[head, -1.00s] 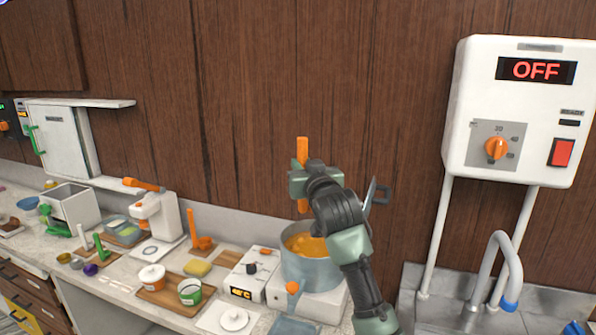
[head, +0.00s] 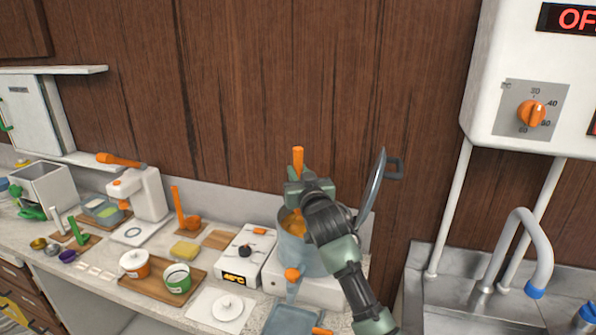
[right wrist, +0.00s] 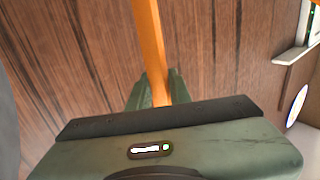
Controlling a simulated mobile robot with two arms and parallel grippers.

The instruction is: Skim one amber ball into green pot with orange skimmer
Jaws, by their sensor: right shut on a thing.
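My right gripper (head: 299,190) is shut on the upright handle of the orange skimmer (head: 298,158), above the large grey-blue pot (head: 292,252). In the right wrist view the orange handle (right wrist: 150,45) rises from between the fingers. The skimmer's lower end is hidden behind my gripper and in the pot. Amber contents (head: 291,224) show inside the pot, partly covered by my arm; single balls cannot be made out. The small white pot with a green band (head: 178,278) stands open on a wooden board, left of the large pot. My left gripper is out of view.
A white unit with a temperature display (head: 243,257) stands beside the large pot. A grey lid-like disc (head: 370,190) stands upright behind it. A white lid (head: 228,307) lies in front; a sink is at right.

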